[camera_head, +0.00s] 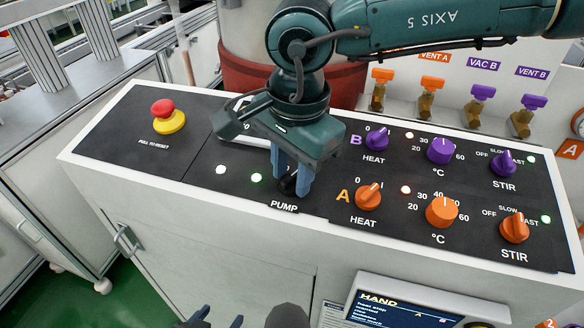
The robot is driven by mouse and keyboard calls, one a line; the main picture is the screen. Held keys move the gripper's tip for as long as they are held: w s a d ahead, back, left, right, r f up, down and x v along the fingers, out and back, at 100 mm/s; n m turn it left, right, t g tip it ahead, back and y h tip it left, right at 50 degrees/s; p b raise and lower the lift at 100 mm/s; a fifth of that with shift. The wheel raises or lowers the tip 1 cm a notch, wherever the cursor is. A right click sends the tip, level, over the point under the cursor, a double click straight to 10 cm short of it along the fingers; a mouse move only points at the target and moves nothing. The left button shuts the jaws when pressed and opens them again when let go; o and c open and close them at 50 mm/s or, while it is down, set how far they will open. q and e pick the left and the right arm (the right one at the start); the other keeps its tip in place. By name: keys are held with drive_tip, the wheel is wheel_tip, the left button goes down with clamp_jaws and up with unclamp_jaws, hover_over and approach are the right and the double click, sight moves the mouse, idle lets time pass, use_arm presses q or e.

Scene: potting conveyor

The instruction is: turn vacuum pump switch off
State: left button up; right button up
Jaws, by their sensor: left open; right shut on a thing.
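The pump switch (287,187) is a small black knob above the PUMP label on the dark control panel (140,165). My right gripper (291,182) reaches down over it from the right, its blue fingers shut around the knob. The gripper body and fingers hide much of the switch, so its exact position cannot be read. To its left are a green-lit lamp (256,178) and a white lamp (221,169). My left gripper (213,318) is open, low at the bottom edge, in front of the cabinet and away from the panel; only its fingertips show.
A red emergency stop button (163,107) is at the panel's left. Purple heat (377,139) and orange heat (368,196) knobs sit close right of my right gripper. Coloured valves (434,84) stand behind. A display unit (400,308) juts out at the front.

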drive_tip(key=n+b, duration=0.2)
drive_tip(key=n, duration=0.4)
drive_tip(key=shift+a+h, duration=0.1)
drive_tip(key=shift+h, duration=0.3)
drive_tip(key=shift+w+a+n+h+b, duration=0.1)
drive_tip(key=shift+n+h+b, duration=0.4)
drive_tip(key=shift+n, duration=2.1)
drive_tip(key=o, duration=1)
drive_tip(key=shift+c, duration=0.2)
wheel_tip(320, 180, up, 13)
drive_tip(key=a, duration=0.1)
drive_tip(key=shift+s, duration=0.25)
